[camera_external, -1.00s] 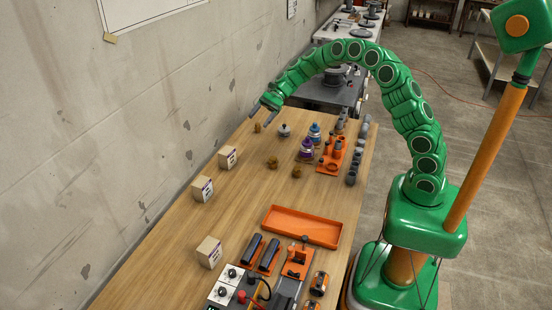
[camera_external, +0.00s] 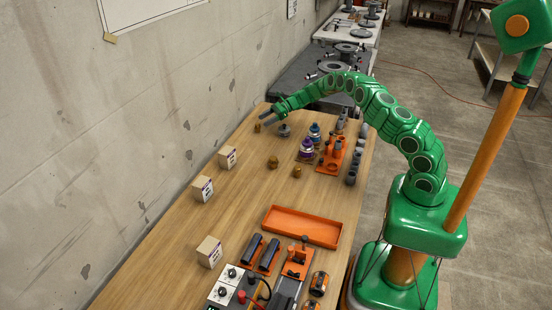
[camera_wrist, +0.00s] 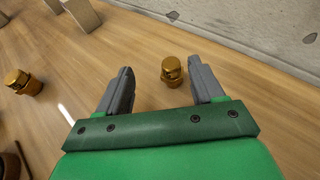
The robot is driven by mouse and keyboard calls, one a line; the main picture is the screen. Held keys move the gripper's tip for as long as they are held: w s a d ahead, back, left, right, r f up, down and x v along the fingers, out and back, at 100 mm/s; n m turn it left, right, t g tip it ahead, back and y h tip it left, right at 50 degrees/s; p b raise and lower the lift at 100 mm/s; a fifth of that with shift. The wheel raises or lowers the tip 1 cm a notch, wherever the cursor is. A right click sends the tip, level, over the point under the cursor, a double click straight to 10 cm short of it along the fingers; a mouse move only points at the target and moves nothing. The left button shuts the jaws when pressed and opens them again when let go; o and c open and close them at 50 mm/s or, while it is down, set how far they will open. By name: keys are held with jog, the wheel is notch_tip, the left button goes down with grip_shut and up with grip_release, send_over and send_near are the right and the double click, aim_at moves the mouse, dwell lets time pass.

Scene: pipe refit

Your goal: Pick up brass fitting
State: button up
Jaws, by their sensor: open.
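Several small brass fittings are on the wooden table. One brass fitting (camera_external: 257,127) stands at the far end near the wall; in the wrist view a brass fitting (camera_wrist: 171,71) stands upright just beyond the fingertips, nearer the right finger. A second brass fitting (camera_external: 272,162) and a third brass fitting (camera_external: 297,171) stand nearer the middle. One more brass fitting (camera_wrist: 22,82) shows at the left of the wrist view. My gripper (camera_external: 266,120) is open and empty, low at the far end of the table; its two grey fingers (camera_wrist: 160,88) are spread wide in the wrist view.
A grey lidded part (camera_external: 284,131) stands close to my gripper. Purple and blue bottles (camera_external: 306,148) and an orange rack (camera_external: 331,158) stand to the right. Cardboard boxes (camera_external: 202,189) line the wall side. An empty orange tray (camera_external: 302,227) lies nearer the camera.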

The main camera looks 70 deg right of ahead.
jog(key=shift+d+f, duration=0.55)
jog(key=shift+d, duration=0.05)
jog(key=shift+x, duration=3.85)
jog(key=shift+d+f, duration=0.1)
jog(key=shift+d, duration=0.1)
jog(key=c, duration=1.1)
notch_tip(320, 180, up, 3)
jog(key=shift+w+r, duration=0.1)
jog(key=shift+r, duration=0.1)
jog(key=shift+s+a+r, duration=0.7)
jog(key=shift+s+r, duration=0.9)
jog(key=shift+s, duration=0.65)
jog(key=shift+s+a+r, duration=0.65)
jog(key=shift+s+r, duration=0.95)
jog(key=shift+s, duration=0.65)
jog(key=shift+s+a+r, duration=0.7)
jog(key=shift+s+r, duration=0.9)
jog(key=shift+s, duration=0.65)
